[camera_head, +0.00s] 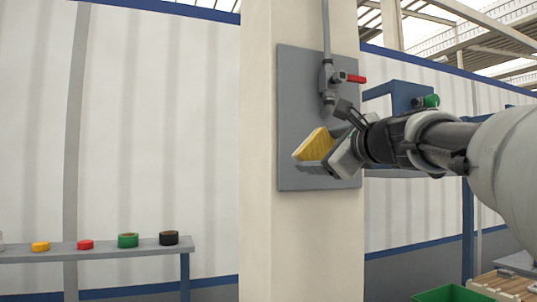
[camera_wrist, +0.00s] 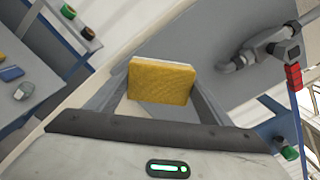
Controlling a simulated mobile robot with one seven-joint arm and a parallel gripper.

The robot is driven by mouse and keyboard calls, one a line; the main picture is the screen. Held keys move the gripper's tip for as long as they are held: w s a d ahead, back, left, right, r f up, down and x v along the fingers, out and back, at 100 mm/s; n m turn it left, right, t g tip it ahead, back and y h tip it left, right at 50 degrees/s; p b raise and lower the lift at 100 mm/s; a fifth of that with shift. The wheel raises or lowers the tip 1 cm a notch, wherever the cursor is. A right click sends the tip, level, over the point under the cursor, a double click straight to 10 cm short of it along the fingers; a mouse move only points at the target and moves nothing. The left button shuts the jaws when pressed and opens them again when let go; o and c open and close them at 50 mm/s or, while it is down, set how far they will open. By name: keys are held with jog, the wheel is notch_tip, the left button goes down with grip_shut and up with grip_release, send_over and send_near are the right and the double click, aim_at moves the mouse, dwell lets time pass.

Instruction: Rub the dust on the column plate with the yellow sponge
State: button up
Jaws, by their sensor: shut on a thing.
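The yellow sponge (camera_head: 315,145) is held at the column plate (camera_head: 297,90), a grey panel on the pale column. My gripper (camera_head: 330,152) is shut on the sponge, which also shows between the fingers in the wrist view (camera_wrist: 161,82). The sponge is tilted and sits in front of the plate's lower left part. I cannot tell whether it touches the plate. No dust can be made out; the sponge and gripper hide part of the plate.
A grey pipe with a valve and red handle (camera_head: 357,79) runs down the plate just above my gripper. A shelf (camera_head: 100,252) with several coloured round items stands at left. A green bin (camera_head: 448,294) is at lower right. A blue frame stands behind my arm.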

jog(key=shift+s+d, duration=0.1)
jog(key=shift+s, duration=0.05)
jog(key=shift+b+v, duration=0.3)
jog(key=shift+v, duration=1.1)
